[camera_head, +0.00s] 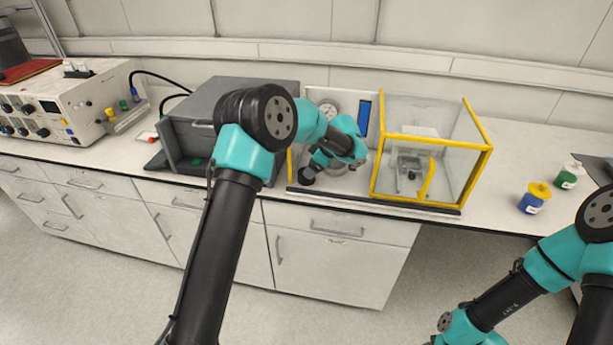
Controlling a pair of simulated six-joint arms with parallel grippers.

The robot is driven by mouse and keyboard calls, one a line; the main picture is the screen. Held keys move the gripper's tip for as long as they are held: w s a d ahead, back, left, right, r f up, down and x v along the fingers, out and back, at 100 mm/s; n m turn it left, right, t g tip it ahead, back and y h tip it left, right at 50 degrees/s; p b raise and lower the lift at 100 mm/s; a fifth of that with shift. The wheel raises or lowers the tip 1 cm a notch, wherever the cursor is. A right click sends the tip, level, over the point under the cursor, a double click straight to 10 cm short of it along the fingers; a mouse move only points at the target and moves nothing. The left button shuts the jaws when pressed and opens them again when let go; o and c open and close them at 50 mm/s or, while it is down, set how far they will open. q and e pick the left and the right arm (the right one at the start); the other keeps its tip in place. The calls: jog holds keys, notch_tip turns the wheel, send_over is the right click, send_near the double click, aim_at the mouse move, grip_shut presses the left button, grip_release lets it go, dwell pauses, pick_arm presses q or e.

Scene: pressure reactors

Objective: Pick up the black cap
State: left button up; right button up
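My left arm reaches over the bench, and its wrist is in front of the white panel between the grey box and the yellow-framed case. My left gripper (312,170) points down and left, low over the bench near the panel's base. A small dark rounded shape shows at its tip. I cannot tell if this is the black cap or part of the gripper, or whether the fingers are open. No black cap can be made out clearly elsewhere. My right arm is at the lower right, and its gripper is not clearly visible.
The clear case with yellow edges (483,172) stands right of my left wrist. The grey box (240,92) is behind my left arm. A blue jar with a yellow lid (533,200) and a green jar with a white lid (567,177) stand at right. Bench between case and jars is clear.

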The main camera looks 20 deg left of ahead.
aim_at(302, 180)
pick_arm(q)
jog(key=shift+a+f, duration=0.1)
jog(key=shift+x, duration=2.5)
jog(key=shift+a, duration=0.15)
jog(key=shift+c, duration=0.3)
jog(key=c, duration=0.6)
